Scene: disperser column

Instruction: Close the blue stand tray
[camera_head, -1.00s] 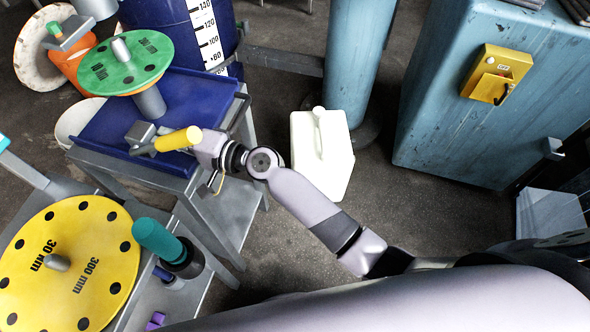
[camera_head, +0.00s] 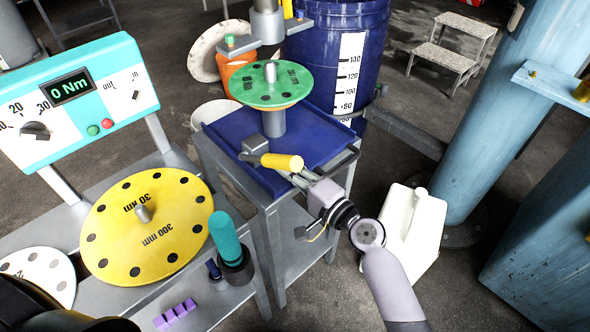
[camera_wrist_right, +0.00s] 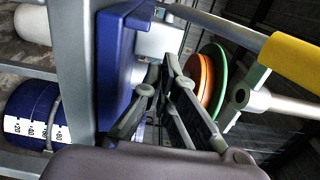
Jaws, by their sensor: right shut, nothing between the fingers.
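The blue stand tray (camera_head: 225,138) lies on top of a grey metal stand in the head view. A green round plate (camera_head: 270,84) on a grey post rises from its area. A yellow cylindrical handle (camera_head: 282,162) with a grey block extends over the tray's near side. My right gripper (camera_head: 303,180) is shut and empty beside this handle, at the tray's near right side. In the right wrist view, the gripper's fingers (camera_wrist_right: 168,75) are close to the tray's blue side (camera_wrist_right: 113,60); contact cannot be told. My left gripper is not in view.
A grey bench at left holds a yellow disc (camera_head: 150,228), a teal-handled tool (camera_head: 226,240) and a torque meter (camera_head: 75,100). A blue barrel (camera_head: 335,45) stands behind the stand. A white canister (camera_head: 415,230) stands on the floor to the right, near a light-blue column (camera_head: 490,120).

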